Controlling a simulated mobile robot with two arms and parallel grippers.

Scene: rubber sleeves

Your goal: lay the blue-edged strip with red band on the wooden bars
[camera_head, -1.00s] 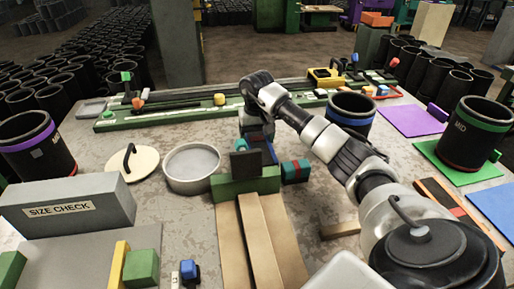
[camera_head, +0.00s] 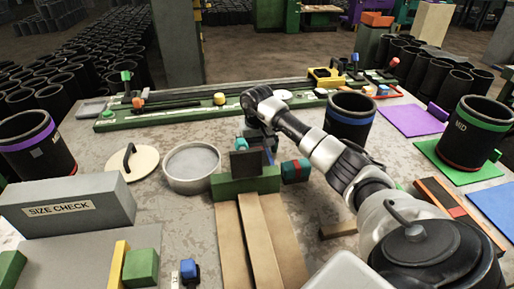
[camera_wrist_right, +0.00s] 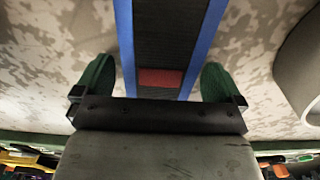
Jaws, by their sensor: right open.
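The blue-edged strip (camera_wrist_right: 160,40) is dark with a red band (camera_wrist_right: 160,78) across it in the right wrist view. It runs from the top of that view to between my right gripper's green fingertips (camera_wrist_right: 157,82). The fingers are open, with a gap on each side of the strip. In the head view my right gripper (camera_head: 255,146) is low behind a green block and a dark upright plate (camera_head: 246,163). Only a bit of blue edge (camera_head: 269,156) shows there; the rest is hidden. The wooden bars (camera_head: 263,245) lie in front of the green block, bare. My left gripper is out of view.
A metal dish (camera_head: 192,166) is to the left. An orange-edged strip with a red band (camera_head: 452,208) lies at right. A black cylinder (camera_head: 350,115) stands behind my arm.

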